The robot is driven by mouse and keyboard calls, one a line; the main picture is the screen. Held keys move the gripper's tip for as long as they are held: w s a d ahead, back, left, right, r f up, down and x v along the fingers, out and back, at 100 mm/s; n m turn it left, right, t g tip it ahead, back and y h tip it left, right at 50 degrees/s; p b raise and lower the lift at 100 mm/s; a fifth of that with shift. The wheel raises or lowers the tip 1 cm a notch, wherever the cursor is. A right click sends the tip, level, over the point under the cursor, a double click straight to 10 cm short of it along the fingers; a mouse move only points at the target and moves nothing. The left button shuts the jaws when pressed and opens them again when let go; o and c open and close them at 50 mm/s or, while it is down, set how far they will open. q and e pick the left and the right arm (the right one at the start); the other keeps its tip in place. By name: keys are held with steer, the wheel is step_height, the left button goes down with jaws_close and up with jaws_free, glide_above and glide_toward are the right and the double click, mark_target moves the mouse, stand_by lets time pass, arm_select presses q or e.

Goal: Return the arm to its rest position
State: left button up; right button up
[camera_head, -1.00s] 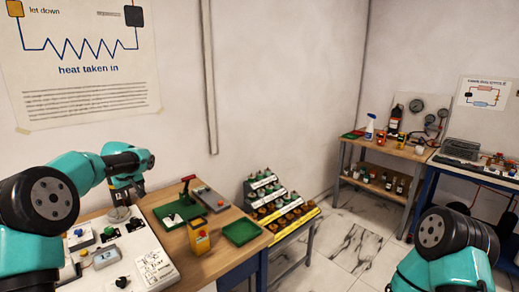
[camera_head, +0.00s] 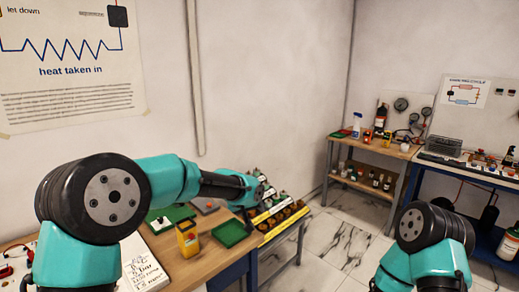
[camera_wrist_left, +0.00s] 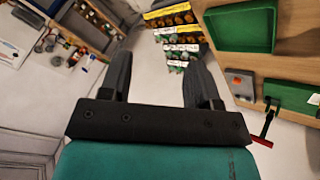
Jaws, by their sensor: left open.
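My left arm in teal and black reaches across the head view from the left.
A wooden bench holds a yellow meter (camera_head: 188,239), a green tray (camera_head: 229,233) and a printed sheet (camera_head: 143,268). A wooden shelf table (camera_head: 371,153) and a blue-framed bench (camera_head: 462,172) stand at the right. Marbled floor (camera_head: 340,240) lies between.

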arm_select(q)
steer(key=s+a+f+g, duration=0.1)
steer(key=s+a+f, duration=0.35)
steer(key=f, duration=0.45)
steer(key=s+a+f+g, duration=0.1)
steer(key=s+a+f, duration=0.3)
steer(key=f, duration=0.5)
steer(key=s+a+f+g, duration=0.1)
steer(key=s+a+f, duration=0.1)
steer(key=s+f, duration=0.6)
steer(key=s+a+f+g, duration=0.1)
steer(key=s+a+f, duration=0.3)
steer(key=s, duration=0.5)
steer(key=s+a+f+n+g, duration=0.1)
steer(key=s+a+f, duration=0.3)
steer(key=s+f, duration=0.4)
steer(key=shift+s+a+f+n+y, duration=0.3)
steer(key=shift+s+a, duration=0.05)
steer(key=shift+s, duration=0.6)
